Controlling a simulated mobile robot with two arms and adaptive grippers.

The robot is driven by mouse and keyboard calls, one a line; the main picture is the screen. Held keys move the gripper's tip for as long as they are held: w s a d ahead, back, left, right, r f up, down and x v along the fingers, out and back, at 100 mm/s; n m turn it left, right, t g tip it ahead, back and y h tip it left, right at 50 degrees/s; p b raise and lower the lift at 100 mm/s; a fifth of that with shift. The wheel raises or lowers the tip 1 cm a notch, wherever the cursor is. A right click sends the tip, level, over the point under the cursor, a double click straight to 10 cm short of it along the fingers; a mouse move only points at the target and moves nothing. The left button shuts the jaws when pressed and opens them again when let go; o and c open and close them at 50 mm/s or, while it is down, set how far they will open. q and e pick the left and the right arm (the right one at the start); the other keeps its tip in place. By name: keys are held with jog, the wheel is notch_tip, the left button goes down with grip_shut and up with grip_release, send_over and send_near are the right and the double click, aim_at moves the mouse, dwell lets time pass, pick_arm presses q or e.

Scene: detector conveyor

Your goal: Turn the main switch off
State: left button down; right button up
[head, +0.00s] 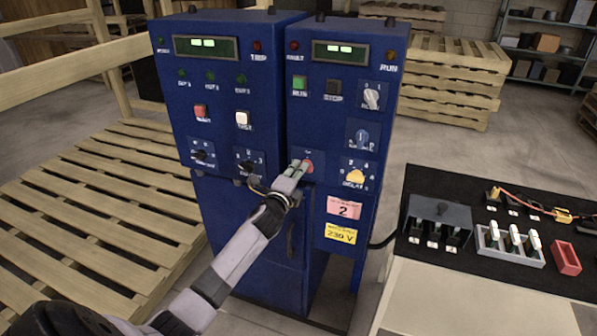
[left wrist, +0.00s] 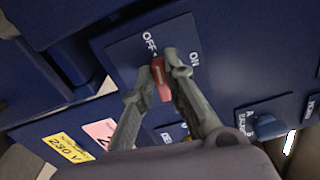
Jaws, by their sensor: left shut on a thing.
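The main switch is a red handle on a blue plate marked OFF and ON. It shows in the head view (head: 309,166) low on the right-hand blue cabinet (head: 335,110), partly behind my gripper. In the left wrist view the red handle (left wrist: 161,78) is between the two fingertips. Its upper end is just below the OFF label, and ON is to its right. My left gripper (head: 297,168) is shut on the handle; its fingers also show in the left wrist view (left wrist: 164,76). My right gripper is not in view.
A second blue cabinet (head: 222,125) with buttons and knobs stands close on the left. A yellow knob (head: 355,176) is right of the switch. A dark-topped bench (head: 455,259) with trays is at the right. Wooden pallets (head: 95,205) lie at the left.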

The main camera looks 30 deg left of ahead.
pick_arm(q)
jog(key=shift+f+n, duration=0.1)
jog(key=shift+n, duration=0.7)
jog(key=c, duration=1.6)
grip_release()
jog(key=shift+s, duration=0.1)
jog(key=v, duration=1.2)
jog(key=shift+a+f, duration=0.1)
